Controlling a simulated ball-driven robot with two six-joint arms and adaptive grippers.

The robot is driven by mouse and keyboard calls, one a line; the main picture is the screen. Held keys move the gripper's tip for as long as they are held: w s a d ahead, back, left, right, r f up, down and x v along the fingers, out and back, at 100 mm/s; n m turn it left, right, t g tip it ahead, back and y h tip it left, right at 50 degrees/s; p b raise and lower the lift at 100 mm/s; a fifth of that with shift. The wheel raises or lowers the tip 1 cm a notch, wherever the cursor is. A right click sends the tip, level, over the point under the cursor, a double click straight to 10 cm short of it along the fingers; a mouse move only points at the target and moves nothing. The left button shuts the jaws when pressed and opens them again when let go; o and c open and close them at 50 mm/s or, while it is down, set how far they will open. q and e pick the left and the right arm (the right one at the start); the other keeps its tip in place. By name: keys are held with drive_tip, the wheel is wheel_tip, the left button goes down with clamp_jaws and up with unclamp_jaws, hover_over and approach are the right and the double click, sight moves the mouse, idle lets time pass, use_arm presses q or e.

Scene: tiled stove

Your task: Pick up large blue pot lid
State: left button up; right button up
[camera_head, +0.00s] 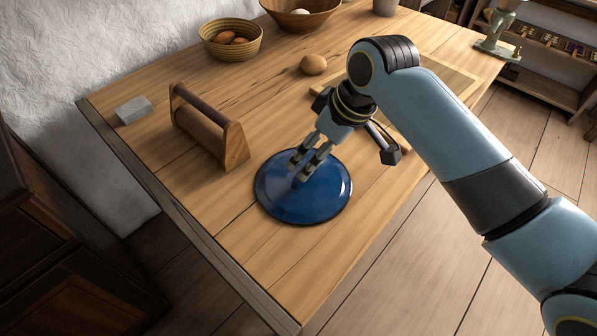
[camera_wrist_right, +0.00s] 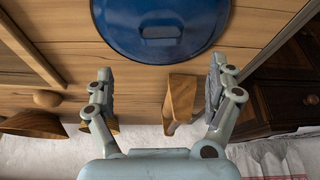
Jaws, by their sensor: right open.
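The large blue pot lid (camera_head: 318,200) lies flat on the wooden table in the head view. Its dark rim and glossy blue top show, but its handle is hidden behind my right gripper there. In the right wrist view the lid (camera_wrist_right: 118,25) is at the top, with a dark loop handle (camera_wrist_right: 160,33) at its middle. My right gripper (camera_head: 299,171) is over the lid's upper left part, fingers pointing down toward it. In the right wrist view the fingers (camera_wrist_right: 158,82) are wide apart with nothing between them gripped. My left gripper is in neither view.
A wooden carrier (camera_head: 207,137) with a dark bar stands left of the lid. A grey block (camera_head: 134,110), a basket with eggs (camera_head: 231,54), a bowl (camera_head: 299,23) and a round brown object (camera_head: 313,64) are farther back. A board (camera_head: 447,82) lies behind my arm. The table's front is clear.

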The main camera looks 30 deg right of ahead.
sight(325, 195)
drive_tip(key=x, duration=0.3)
drive_tip(key=shift+s, duration=0.1)
drive_tip(key=x, duration=0.5)
drive_tip(key=shift+s+f+b, duration=0.2)
drive_tip(key=shift+b, duration=0.15)
drive_tip(key=shift+c, duration=0.5)
drive_tip(key=c, duration=0.4)
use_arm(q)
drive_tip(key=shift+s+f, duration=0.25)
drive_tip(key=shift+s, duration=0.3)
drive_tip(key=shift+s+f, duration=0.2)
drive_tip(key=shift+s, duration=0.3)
use_arm(e)
drive_tip(key=shift+s, duration=0.1)
drive_tip(key=c, duration=1.2)
